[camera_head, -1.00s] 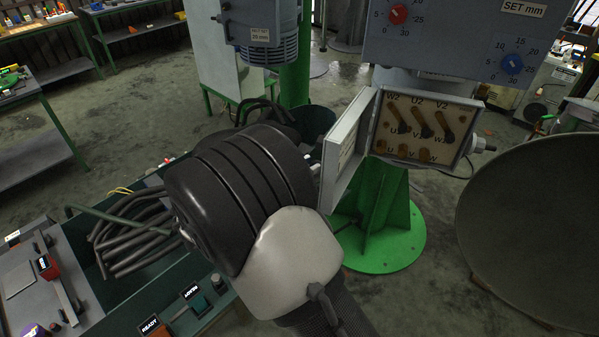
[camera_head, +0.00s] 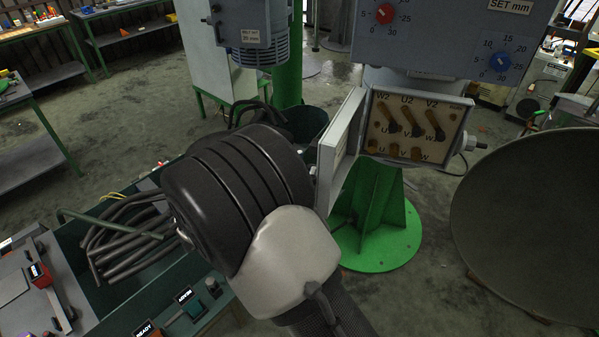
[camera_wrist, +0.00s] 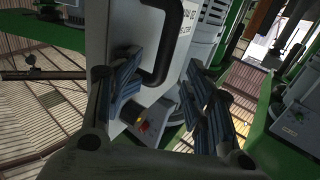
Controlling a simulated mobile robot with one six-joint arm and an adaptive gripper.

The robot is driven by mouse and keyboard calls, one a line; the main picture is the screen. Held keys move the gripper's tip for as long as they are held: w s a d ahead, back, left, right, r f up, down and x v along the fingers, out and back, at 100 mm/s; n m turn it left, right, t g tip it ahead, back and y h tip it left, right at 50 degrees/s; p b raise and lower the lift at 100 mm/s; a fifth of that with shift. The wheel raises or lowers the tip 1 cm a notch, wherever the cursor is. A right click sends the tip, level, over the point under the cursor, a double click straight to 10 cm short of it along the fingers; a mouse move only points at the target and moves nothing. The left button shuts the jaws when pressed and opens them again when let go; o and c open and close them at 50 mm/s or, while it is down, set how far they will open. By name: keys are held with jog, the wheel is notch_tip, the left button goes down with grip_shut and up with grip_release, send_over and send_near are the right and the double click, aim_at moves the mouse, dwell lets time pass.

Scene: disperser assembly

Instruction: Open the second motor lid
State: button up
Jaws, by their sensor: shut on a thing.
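The motor lid (camera_head: 343,150) is a light grey plate standing open at the left side of the terminal box. The open box (camera_head: 417,128) shows a tan board with dark terminals and letters such as W2, U2 and V2. In the head view my dark wrist hides my fingers beside the lid's left side. In the wrist view my gripper (camera_wrist: 165,95) has blue-grey ribbed fingers either side of a grey panel (camera_wrist: 145,95), which seems to be the lid. A black handle (camera_wrist: 165,50) shows on that panel. The exact finger contact is hard to see.
A grey housing with red and blue dials (camera_head: 440,35) is above the box. A large dark round dish (camera_head: 525,205) is at the right. A green bin with black hoses (camera_head: 130,225) is at the lower left. A green pedestal (camera_head: 380,215) stands below the box.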

jog(key=v, duration=1.2)
